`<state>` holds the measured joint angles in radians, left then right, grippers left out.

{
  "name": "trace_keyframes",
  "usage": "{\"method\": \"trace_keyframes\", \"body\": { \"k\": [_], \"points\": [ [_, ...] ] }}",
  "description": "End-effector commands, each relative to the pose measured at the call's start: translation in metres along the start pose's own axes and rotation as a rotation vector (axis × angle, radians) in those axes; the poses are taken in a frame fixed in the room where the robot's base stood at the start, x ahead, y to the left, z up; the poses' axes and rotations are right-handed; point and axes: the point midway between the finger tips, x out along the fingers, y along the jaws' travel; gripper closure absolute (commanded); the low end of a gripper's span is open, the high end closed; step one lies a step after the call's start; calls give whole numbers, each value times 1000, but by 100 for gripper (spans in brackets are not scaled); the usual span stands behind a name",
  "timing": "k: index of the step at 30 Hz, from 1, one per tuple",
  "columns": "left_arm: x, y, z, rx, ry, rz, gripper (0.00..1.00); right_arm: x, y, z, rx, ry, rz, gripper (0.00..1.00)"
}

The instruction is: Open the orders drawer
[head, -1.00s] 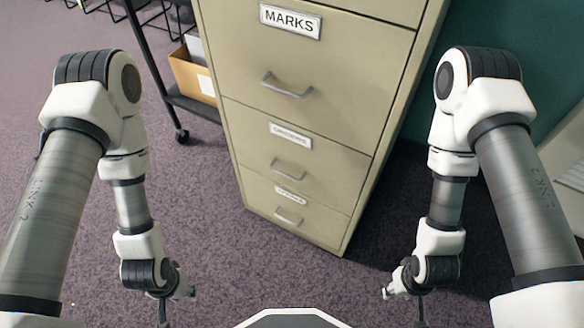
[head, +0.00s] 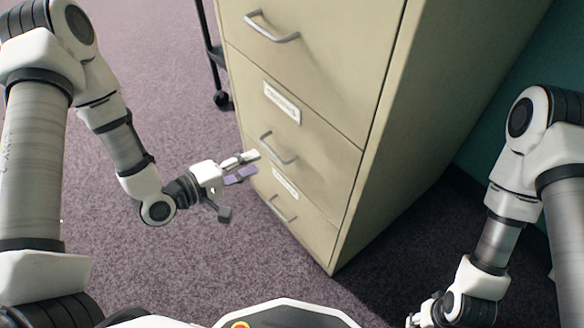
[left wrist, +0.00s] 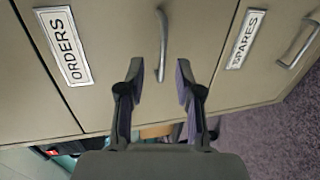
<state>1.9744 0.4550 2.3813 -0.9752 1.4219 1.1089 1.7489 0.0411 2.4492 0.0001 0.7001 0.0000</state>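The orders drawer is in a beige filing cabinet (head: 320,120) and is shut. Its label (left wrist: 64,46) reads ORDERS in the left wrist view; that label is too small to read in the head view (head: 282,102). Its grey bar handle (head: 278,150) also shows in the left wrist view (left wrist: 163,45). My left gripper (head: 247,168) is open and empty, close in front of the drawer face. In the left wrist view its fingertips (left wrist: 160,72) are on either side of the handle's line, apart from the bar. My right gripper (head: 424,316) is low at the bottom edge, partly cut off.
The spares drawer (left wrist: 262,75) is directly below, shut, with its own handle (head: 282,210). A larger drawer (head: 300,70) is above. A dark wheeled cart (head: 217,85) stands behind the cabinet's left side. The carpet (head: 165,110) left of the cabinet is clear.

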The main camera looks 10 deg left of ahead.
Motion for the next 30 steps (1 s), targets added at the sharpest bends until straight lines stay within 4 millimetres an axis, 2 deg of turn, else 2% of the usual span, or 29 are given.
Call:
{"method": "trace_keyframes", "body": {
  "k": [1,5,8,18,27,28,30],
  "points": [
    [3,-10,-5,1,13,13,65,16,0,0,-1,0,0,60],
    [6,-8,-8,8,18,22,65,19,0,0,-2,0,0,60],
    [17,-7,-8,12,15,19,65,22,0,0,-2,1,0,60],
    [74,-6,-9,12,16,18,65,46,0,0,-1,0,0,60],
    [81,-4,-9,8,19,18,65,46,0,0,-1,0,0,60],
    [81,-4,-9,8,19,18,69,46,0,0,-1,0,0,60],
    [81,-4,-9,8,19,18,94,46,0,0,-1,0,0,60]
  ]
}}
